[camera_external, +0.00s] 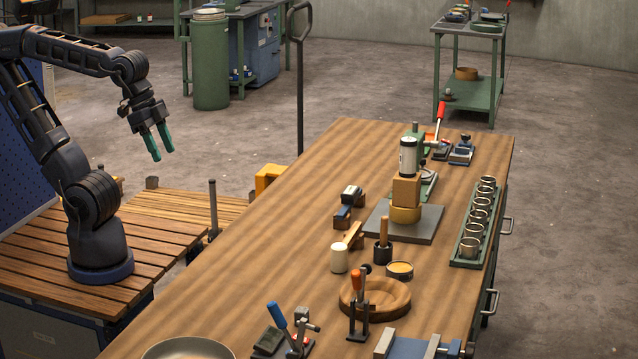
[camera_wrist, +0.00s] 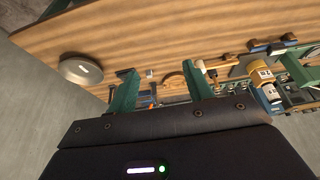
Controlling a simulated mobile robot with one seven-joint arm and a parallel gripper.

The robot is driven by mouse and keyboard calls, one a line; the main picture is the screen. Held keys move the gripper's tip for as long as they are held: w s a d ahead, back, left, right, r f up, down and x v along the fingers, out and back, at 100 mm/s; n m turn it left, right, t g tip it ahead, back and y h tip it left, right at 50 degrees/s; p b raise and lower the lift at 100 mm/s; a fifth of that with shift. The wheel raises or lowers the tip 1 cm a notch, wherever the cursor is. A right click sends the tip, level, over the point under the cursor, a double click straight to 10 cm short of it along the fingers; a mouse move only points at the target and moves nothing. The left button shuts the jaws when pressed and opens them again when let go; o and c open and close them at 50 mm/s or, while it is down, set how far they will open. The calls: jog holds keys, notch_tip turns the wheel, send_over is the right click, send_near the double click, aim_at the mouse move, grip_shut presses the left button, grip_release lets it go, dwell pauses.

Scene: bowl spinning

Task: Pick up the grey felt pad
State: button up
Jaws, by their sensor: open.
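A flat grey square pad (camera_external: 378,228) lies on the wooden workbench (camera_external: 285,215). A yellow-brown round piece (camera_external: 405,214), a wooden block (camera_external: 406,189) and a white-and-black cylinder (camera_external: 408,156) are stacked on it. A smaller dark grey flat piece (camera_external: 269,340) lies at the near edge beside a blue-handled clamp; I cannot tell which of the two is felt. My gripper (camera_external: 153,144) is open and empty, in the air left of the bench, well apart from both. Its green fingers also show in the wrist view (camera_wrist: 157,70).
A shallow round pan (camera_external: 188,349) is at the near left edge. The bench's left middle is clear.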

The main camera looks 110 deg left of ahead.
jog(key=w+d+n+g+h, duration=0.15)
jog(key=w+n, duration=0.25)
jog(key=w, duration=0.6)
jog(key=n+g+h, duration=0.3)
jog(key=n, duration=1.1)
send_over(302, 309)
jog(key=a, duration=0.3)
notch_tip(302, 309, down, 21)
jog(key=x, duration=0.5)
jog(key=shift+a+x, duration=0.2)
jog(key=shift+x, duration=1.15)
jog(key=shift+a+x, duration=0.25)
jog(key=shift+x, duration=1.05)
jog(key=shift+s+f, duration=0.1)
jog(key=shift+f, duration=0.1)
jog(key=c, duration=1.1)
jog(key=shift+o, duration=0.2)
jog(key=shift+r, duration=0.1)
